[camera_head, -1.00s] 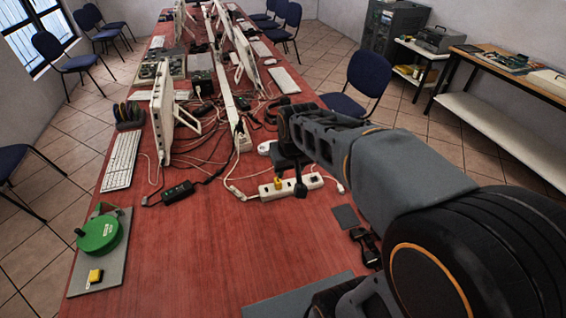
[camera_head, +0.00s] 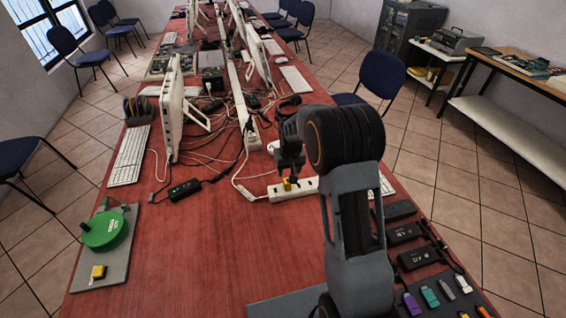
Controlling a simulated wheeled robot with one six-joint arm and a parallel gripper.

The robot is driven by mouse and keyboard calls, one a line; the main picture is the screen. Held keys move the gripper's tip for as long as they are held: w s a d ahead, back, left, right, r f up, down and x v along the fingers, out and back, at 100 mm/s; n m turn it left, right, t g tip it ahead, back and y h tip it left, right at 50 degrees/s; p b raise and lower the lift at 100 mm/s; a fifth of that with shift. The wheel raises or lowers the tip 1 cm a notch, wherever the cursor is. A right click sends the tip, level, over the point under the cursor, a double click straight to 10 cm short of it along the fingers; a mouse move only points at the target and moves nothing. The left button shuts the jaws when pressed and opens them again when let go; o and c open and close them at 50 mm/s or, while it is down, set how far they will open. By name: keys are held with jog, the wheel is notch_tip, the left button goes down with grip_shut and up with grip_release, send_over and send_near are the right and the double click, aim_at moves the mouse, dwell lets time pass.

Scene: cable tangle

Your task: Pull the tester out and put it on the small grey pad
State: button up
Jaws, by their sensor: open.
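A small yellow plug-in piece, which looks like the tester (camera_head: 287,186), sits in the white power strip (camera_head: 310,188) in the middle of the table. My gripper (camera_head: 290,168) is dark and open, just above the tester and partly covering it. I cannot tell whether its fingers are around the tester or touching it. My arm crosses the right part of the table and covers the right part of the strip. The small grey pad does not show now; my arm covers the area to the right of the strip.
Loose cables and a black adapter (camera_head: 184,190) lie left of the strip. A green reel (camera_head: 105,230) and a yellow item (camera_head: 98,272) sit on a left board. Black boxes (camera_head: 418,257) and coloured sticks (camera_head: 430,297) line the right edge. The front middle of the table is clear.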

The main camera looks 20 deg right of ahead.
aim_at(287, 183)
jog(key=f, duration=0.5)
jog(key=w+f, duration=0.1)
jog(key=f, duration=0.2)
jog(key=shift+f+p, duration=0.25)
jog(key=shift+p, duration=0.15)
grip_shut()
dwell(0.4)
